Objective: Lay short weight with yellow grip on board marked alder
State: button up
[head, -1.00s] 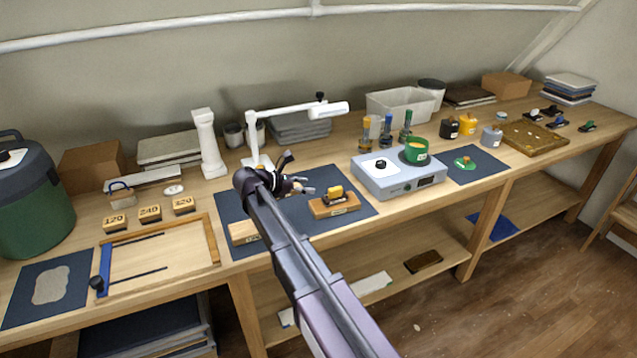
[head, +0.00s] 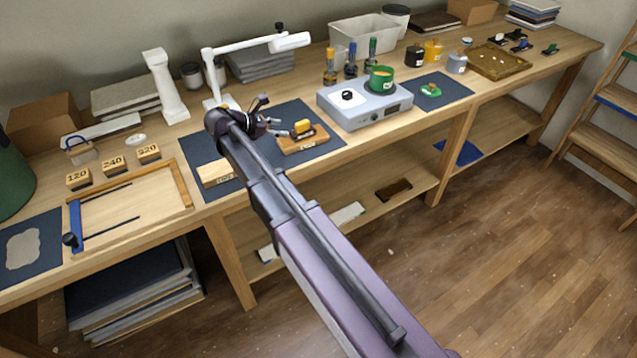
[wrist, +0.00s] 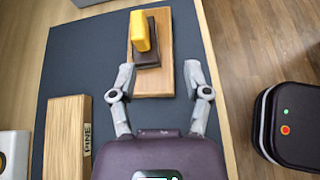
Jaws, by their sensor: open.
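The weight with a yellow grip (head: 303,126) and a dark base sits on a light wooden board (head: 318,138) on the dark mat. In the wrist view the weight (wrist: 141,31) is beyond my fingertips, on the same board (wrist: 160,84). That board's label cannot be read. A second board (head: 213,174) lies to the left on the mat; in the wrist view this board (wrist: 63,140) reads PINE. My gripper (wrist: 158,79) is open and empty, its fingers spread to either side of the near part of the weight's board. In the head view my gripper (head: 267,118) is left of the weight.
A grey hotplate (head: 365,106) with a green pot stands right of the mat. A white lamp (head: 245,48) arches behind it. Number blocks (head: 112,165) and a wooden frame (head: 178,187) are to the left. Several small dark-based items (head: 517,42) lie at the far right.

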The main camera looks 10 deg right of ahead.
jog(key=s+d+f+m+g+y, duration=0.1)
jog(key=s+d+f+m+y, duration=0.2)
jog(key=s+m, duration=0.3)
jog(key=s+d+f+m+g+y, duration=0.1)
jog(key=s+d+f+m+y, duration=0.2)
jog(key=s, duration=0.7)
jog(key=s+d+f+m+g+y, duration=0.1)
jog(key=s+d+f+m+y, duration=0.2)
jog(key=s+m+y, duration=0.3)
jog(key=s+f+m, duration=0.1)
jog(key=s+m, duration=0.1)
jog(key=m, duration=0.3)
jog(key=shift+d+g, duration=0.3)
jog(key=shift+d, duration=0.05)
notch_tip(320, 180, up, 7)
jog(key=p, duration=0.6)
jog(key=shift+f+p, duration=0.15)
jog(key=shift+p, duration=0.2)
